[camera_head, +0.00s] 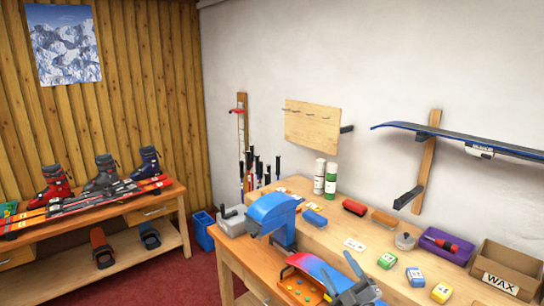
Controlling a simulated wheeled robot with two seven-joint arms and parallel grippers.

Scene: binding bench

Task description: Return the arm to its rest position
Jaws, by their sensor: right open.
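My right gripper (338,266) shows at the bottom of the picture, right of centre. Its two grey fingers with dark tips are spread apart, and I see nothing between them. It is over the front part of the wooden bench (318,240), in front of a curved red-and-blue piece (316,266). Whether it touches that piece I cannot tell. The rest of my right arm is mostly out of the picture. My left gripper is not in view.
A blue device (272,212) with a grey vise-like block (232,221) stands at the bench's left end. An orange tray (283,273) lies near the gripper.

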